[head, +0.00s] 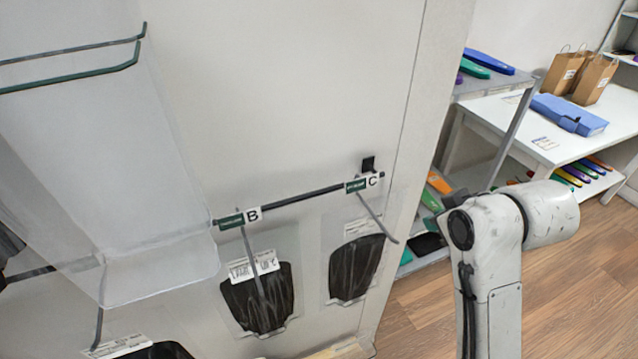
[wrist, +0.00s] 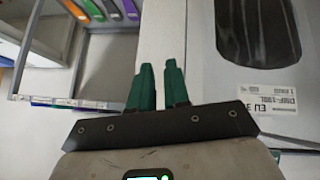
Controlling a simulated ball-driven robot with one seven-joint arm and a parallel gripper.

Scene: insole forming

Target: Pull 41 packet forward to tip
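Clear packets with dark insoles hang on the white panel in the head view. One packet (head: 258,300) hangs at hook B (head: 247,240) and another (head: 357,268) at hook C (head: 376,215). Their size print is too small to read, so I cannot tell which is the 41 packet. In the wrist view, a clear packet with a dark insole (wrist: 257,30) and a white label (wrist: 268,112) is at the right; the label's size number is not clear. My gripper (wrist: 159,66) has two green fingers with a narrow empty gap between them, apart from that packet. It is out of the head view.
A clear sheet (head: 150,200) hangs at the left, below a green-edged bracket (head: 75,78). A dark rail (head: 300,197) carries tags B and C. A grey shelf (head: 490,85) and a white table (head: 530,140) with paper bags (head: 578,75) stand at right. Wooden floor is open there.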

